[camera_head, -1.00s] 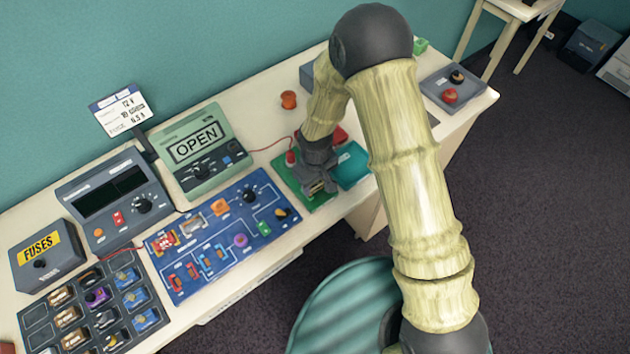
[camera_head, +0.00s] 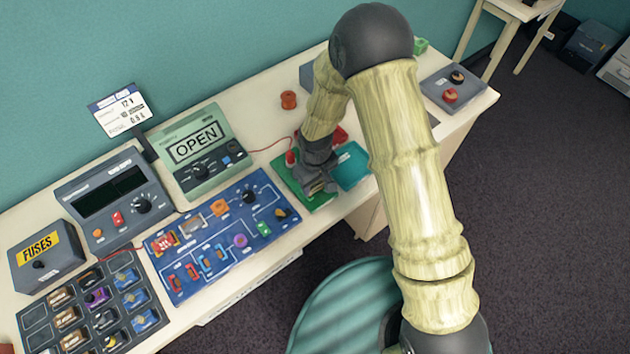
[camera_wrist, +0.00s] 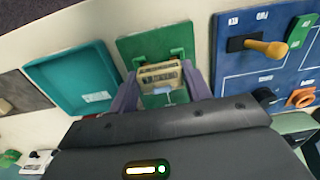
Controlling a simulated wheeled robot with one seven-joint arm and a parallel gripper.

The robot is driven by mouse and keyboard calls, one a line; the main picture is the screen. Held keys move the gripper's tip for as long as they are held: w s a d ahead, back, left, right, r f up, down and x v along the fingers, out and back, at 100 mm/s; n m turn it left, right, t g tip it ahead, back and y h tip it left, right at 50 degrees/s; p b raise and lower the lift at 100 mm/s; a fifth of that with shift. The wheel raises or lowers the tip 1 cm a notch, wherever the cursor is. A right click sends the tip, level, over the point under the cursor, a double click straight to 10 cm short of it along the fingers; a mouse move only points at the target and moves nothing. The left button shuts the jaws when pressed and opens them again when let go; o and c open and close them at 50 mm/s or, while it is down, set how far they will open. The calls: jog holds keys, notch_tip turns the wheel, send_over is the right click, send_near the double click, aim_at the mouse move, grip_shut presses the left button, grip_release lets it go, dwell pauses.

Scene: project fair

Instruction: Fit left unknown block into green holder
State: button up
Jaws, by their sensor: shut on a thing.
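My gripper (camera_head: 318,183) is low over the green holder (camera_head: 289,178) on the table. In the wrist view, its two fingers (camera_wrist: 161,88) are shut on a small tan block (camera_wrist: 160,71) with dark markings. The block is at the clip of the green holder (camera_wrist: 140,47); I cannot tell whether it is seated in it. In the head view my gripper hides the block and part of the holder.
A teal tray (camera_head: 352,168) lies right of the holder, and a blue circuit board (camera_head: 222,262) lies left. A red-and-black button panel (camera_head: 453,92) is farther right. A grey component rack (camera_head: 104,322) is at lower left.

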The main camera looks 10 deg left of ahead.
jog(key=shift+f+b, duration=0.4)
jog(key=shift+f, duration=0.05)
dwell(0.6)
jog(key=o, duration=1.5)
jog(key=shift+o, duration=0.2)
jog(key=shift+r, duration=0.1)
jog(key=shift+r+p, duration=2.8)
jog(key=shift+r, duration=1.15)
